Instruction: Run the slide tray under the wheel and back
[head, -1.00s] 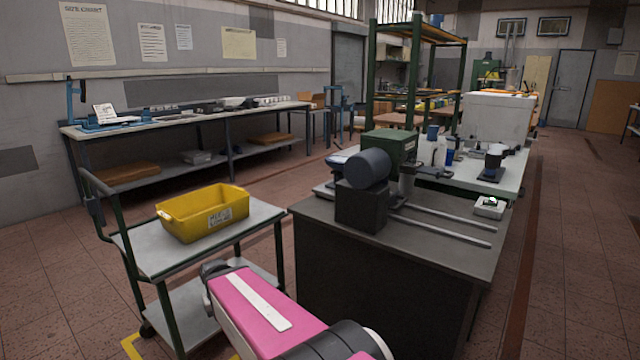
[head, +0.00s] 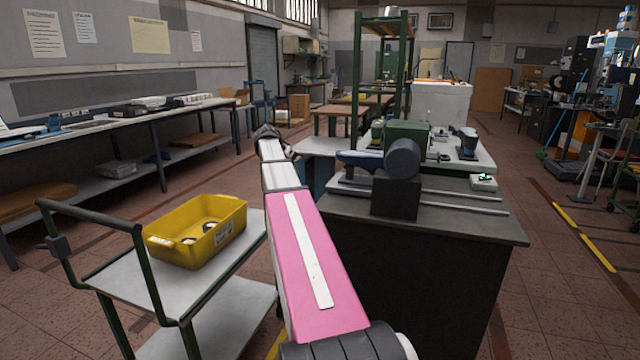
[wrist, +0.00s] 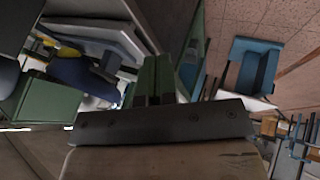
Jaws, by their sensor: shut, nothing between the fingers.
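The dark round wheel (head: 403,158) sits above a dark block (head: 394,195), in front of a green housing (head: 407,133). A blue shoe last (head: 362,159) lies at the machine's left, on what looks like the grey slide tray (head: 350,182); the wheel's block hides part of that end. In the wrist view, the blue last (wrist: 85,72) and a grey slab show upper left, apart from my gripper. My gripper (wrist: 153,65) is shut and empty, its fingers together. In the head view it is at the far end of my pink arm, left of the machine, too small to make out.
Two rails (head: 450,200) run right of the wheel along the dark bench (head: 500,228). A small switch box (head: 484,182) stands near the right edge. A yellow bin (head: 195,232) with items inside sits on a trolley (head: 135,278) at left. Open floor lies to the right.

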